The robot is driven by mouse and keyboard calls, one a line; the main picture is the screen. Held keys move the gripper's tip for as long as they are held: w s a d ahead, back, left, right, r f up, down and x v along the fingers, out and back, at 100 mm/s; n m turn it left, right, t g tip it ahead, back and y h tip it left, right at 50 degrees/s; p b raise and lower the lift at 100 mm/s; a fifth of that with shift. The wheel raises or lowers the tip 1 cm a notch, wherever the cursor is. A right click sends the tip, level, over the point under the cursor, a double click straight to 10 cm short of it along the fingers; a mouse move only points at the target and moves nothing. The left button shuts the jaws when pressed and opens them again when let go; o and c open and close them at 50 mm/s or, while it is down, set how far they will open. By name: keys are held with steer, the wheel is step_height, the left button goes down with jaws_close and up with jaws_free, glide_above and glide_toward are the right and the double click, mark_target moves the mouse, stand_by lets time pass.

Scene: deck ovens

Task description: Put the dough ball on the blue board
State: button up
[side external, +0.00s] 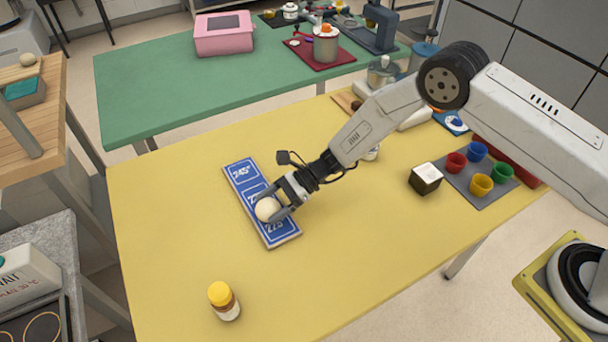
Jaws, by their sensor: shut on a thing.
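The dough ball (267,209) is a pale cream ball in the side external view, held between the fingers of my gripper (272,207). The gripper is shut on it. The blue board (241,176) lies flat on the yellow table and carries white temperature labels, one reading 245°. The ball and fingers are over the board's middle to lower part and hide part of its labels. I cannot tell whether the ball touches the board.
A jar with a yellow lid (224,300) stands near the table's front. A dark cube with a white top (425,179) and a grey mat with several coloured cups (460,186) are at the right. The yellow table (170,250) is clear left of the board.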

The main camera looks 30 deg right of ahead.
steer(key=shift+f, duration=0.2)
steer(key=o, duration=1.1)
steer(key=shift+c, duration=0.2)
steer(key=shift+r, duration=0.15)
steer(key=shift+d+r, duration=0.25)
steer(key=shift+d, duration=0.2)
steer(key=v, duration=1.1)
steer(key=shift+s+d, duration=0.1)
